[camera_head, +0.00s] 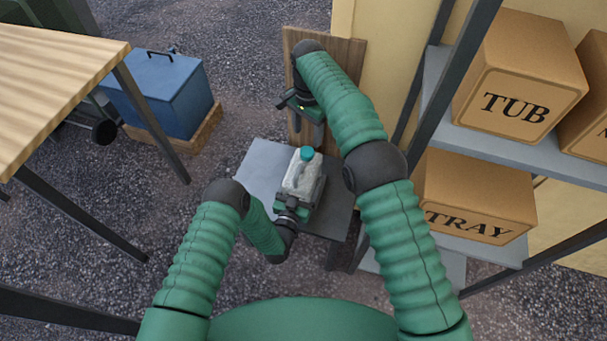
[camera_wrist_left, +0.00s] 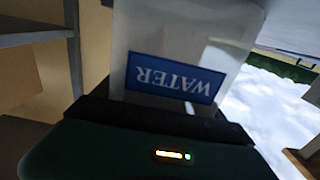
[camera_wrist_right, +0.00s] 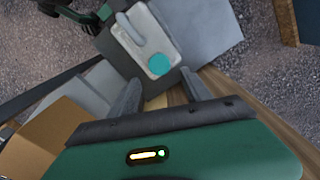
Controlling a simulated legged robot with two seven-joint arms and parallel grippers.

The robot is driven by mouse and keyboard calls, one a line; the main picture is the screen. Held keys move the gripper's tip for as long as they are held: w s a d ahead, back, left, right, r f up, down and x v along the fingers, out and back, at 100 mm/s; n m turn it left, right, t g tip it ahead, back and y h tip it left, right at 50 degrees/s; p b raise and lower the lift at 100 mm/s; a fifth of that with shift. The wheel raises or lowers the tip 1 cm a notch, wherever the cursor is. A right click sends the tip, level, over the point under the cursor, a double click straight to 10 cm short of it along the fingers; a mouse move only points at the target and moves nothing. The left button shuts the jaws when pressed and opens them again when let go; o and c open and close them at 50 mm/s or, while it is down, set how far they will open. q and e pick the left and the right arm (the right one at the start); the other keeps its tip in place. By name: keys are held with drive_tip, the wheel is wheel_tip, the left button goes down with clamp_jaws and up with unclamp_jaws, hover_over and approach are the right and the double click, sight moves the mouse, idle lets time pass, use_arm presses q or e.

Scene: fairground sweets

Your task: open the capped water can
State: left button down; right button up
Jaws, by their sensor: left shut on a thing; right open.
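The water can (camera_head: 301,178) is a whitish, translucent can standing on a small grey table (camera_head: 258,163). Its teal cap (camera_head: 307,153) is on top at the far end; the cap also shows in the right wrist view (camera_wrist_right: 160,65). My left gripper (camera_head: 292,205) is shut on the can's near side. In the left wrist view the can (camera_wrist_left: 185,35) fills the jaws, with a blue WATER label (camera_wrist_left: 175,78) upside down. My right gripper (camera_head: 311,122) is open and empty, beyond and above the cap. In the right wrist view its fingers (camera_wrist_right: 160,98) are apart, short of the cap.
A wooden board (camera_head: 346,55) stands behind the grey table. Shelves (camera_head: 470,120) with TUB (camera_head: 522,75) and TRAY (camera_head: 478,195) boxes are close on the right. A blue cooler box (camera_head: 165,97) and a wooden table (camera_head: 60,75) are at the left.

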sight(307, 151)
drive_tip(key=m, duration=0.3)
drive_tip(key=shift+s+f+m, duration=0.1)
drive_tip(key=shift+f+m, duration=0.05)
drive_tip(key=shift+m, duration=0.25)
drive_tip(key=m, duration=1.3)
drive_tip(key=shift+m, duration=0.3)
wheel_tip(307, 151, down, 8)
drive_tip(key=shift+r, duration=0.1)
drive_tip(key=shift+c, duration=0.4)
